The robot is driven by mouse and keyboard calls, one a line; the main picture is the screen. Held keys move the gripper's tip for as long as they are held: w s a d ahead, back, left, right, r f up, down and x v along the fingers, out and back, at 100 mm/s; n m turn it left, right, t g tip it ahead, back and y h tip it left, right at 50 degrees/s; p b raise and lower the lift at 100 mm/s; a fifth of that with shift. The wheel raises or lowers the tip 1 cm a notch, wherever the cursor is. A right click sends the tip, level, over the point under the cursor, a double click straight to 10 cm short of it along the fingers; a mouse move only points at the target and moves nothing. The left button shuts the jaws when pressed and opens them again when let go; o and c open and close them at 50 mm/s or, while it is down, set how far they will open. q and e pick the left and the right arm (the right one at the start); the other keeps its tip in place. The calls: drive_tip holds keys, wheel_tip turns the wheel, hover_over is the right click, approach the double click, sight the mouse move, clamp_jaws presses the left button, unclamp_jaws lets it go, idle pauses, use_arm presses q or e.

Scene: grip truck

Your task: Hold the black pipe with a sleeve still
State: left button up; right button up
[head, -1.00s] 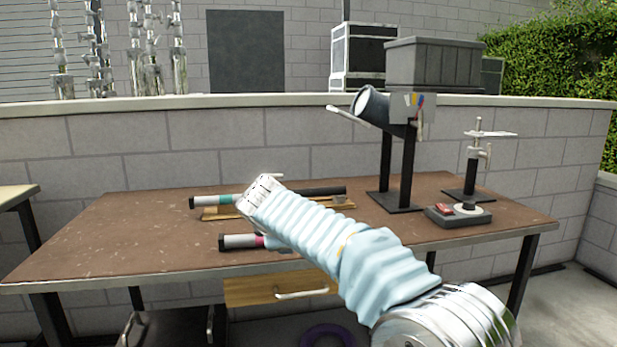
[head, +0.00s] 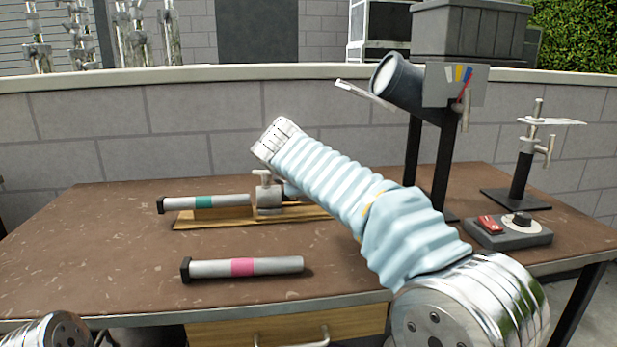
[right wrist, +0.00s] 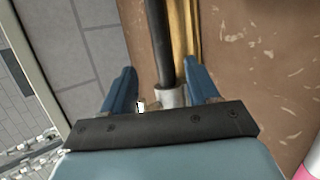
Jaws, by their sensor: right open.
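A grey sleeve with a teal band (head: 203,202) and a dark end lies lengthwise on a wooden stand (head: 205,222) in the head view. My right arm covers what lies further right. In the right wrist view, a black pipe (right wrist: 160,45) runs into a light grey collar or sleeve end (right wrist: 171,97). The two blue fingers of my right gripper (right wrist: 160,88) are spread on either side of the pipe, with gaps on both sides. Whether they are level with it or above it I cannot tell. My left gripper is not visible.
A grey tube with a pink band (head: 243,267) lies on the brown table (head: 110,250) in front of the stand. A metal clamp-like fitting (head: 268,195) stands on the stand. A control box (head: 508,232) and a black-post stand (head: 522,180) are at the right. The left tabletop is clear.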

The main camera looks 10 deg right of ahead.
drive_tip(key=x, duration=0.6)
drive_tip(key=shift+w+d+f, duration=0.1)
drive_tip(key=shift+w+f, duration=0.1)
drive_tip(key=p+x, duration=0.1)
drive_tip(key=x, duration=0.2)
drive_tip(key=shift+r, duration=0.15)
drive_tip(key=shift+p+x, duration=0.5)
drive_tip(key=shift+x, duration=0.5)
drive_tip(key=shift+s, duration=0.1)
